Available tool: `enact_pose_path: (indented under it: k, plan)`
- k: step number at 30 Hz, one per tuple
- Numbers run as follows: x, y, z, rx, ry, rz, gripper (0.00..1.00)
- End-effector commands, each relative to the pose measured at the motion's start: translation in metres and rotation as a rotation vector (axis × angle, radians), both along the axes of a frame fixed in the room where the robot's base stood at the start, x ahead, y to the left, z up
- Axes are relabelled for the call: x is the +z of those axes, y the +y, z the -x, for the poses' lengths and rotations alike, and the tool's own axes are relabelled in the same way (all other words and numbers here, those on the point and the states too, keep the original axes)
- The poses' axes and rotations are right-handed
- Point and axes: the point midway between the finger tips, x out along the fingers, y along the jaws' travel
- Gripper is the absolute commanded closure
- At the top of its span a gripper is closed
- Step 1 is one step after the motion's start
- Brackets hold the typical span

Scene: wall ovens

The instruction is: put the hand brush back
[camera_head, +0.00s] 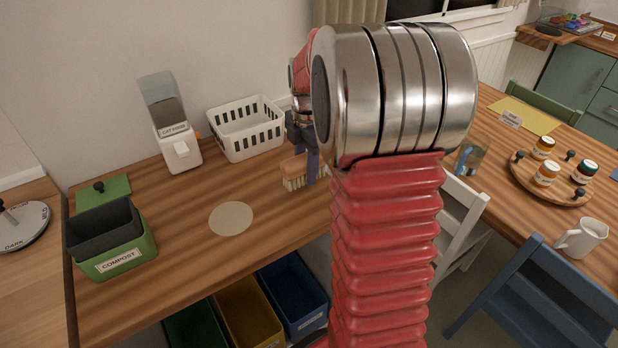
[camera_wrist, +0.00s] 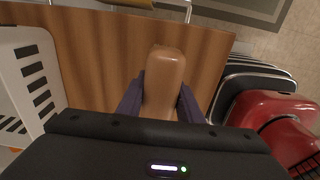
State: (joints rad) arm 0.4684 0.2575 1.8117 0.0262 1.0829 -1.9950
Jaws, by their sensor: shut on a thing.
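The hand brush (camera_head: 294,173) has a wooden body and pale bristles, and shows beside my arm in the head view. In the wrist view its brown wooden end (camera_wrist: 164,75) sticks out between the two dark fingers. My gripper (camera_wrist: 161,98) is shut on the brush; it also shows in the head view (camera_head: 312,165), partly hidden behind my arm. The brush is over the wooden counter near the white basket; I cannot tell whether its bristles touch the counter. A pale round mat (camera_head: 231,219) lies bare on the counter, left of the brush.
A white slotted basket (camera_head: 245,140) and a cat food dispenser (camera_head: 177,146) stand at the back. A green compost bin (camera_head: 110,245) is at the left. Coloured bins (camera_head: 291,295) sit below the counter edge. A table with jars on a round tray (camera_head: 526,181) is at the right.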

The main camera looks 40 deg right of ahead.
Motion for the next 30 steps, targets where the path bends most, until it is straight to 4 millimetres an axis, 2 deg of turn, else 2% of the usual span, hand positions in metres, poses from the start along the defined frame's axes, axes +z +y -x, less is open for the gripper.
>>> enact_pose_path:
  k: [4, 11, 23, 24, 30]
  plan:
    - [-0.009, 0.000, 0.000, 0.000, 0.001, 0.000, 0.92]
    - [-0.035, 0.000, 0.000, -0.001, 0.000, 0.000, 0.92]
    - [-0.039, 0.000, 0.000, -0.001, 0.000, 0.000, 0.92]
    - [-0.039, 0.000, 0.000, -0.001, 0.000, 0.000, 0.66]
    - [-0.039, 0.000, 0.000, -0.001, 0.000, 0.000, 0.52]
